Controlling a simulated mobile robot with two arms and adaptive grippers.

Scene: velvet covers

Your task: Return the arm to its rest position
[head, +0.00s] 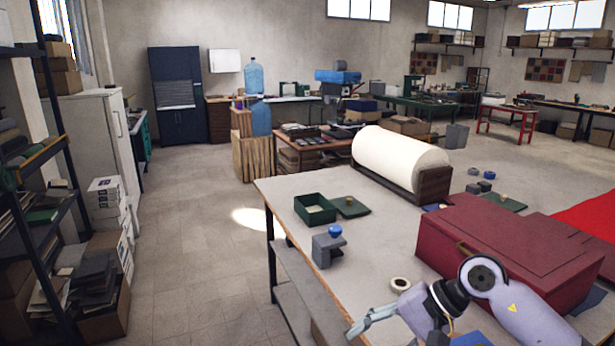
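My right arm (527,318) comes in from the lower right and bends at a round joint above the table's front part. Its gripper (366,320) points left, near the table's front left edge. The fingers are small and seen from the side, so I cannot tell whether they are open or shut. I see no object held between them. My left gripper is not in view.
The arm is in front of a dark red chest (485,240) on the worktable (385,247). A tape roll (400,284), a grey block with blue knob (328,247), a green box (314,209) and a paper roll (400,158) are on it.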

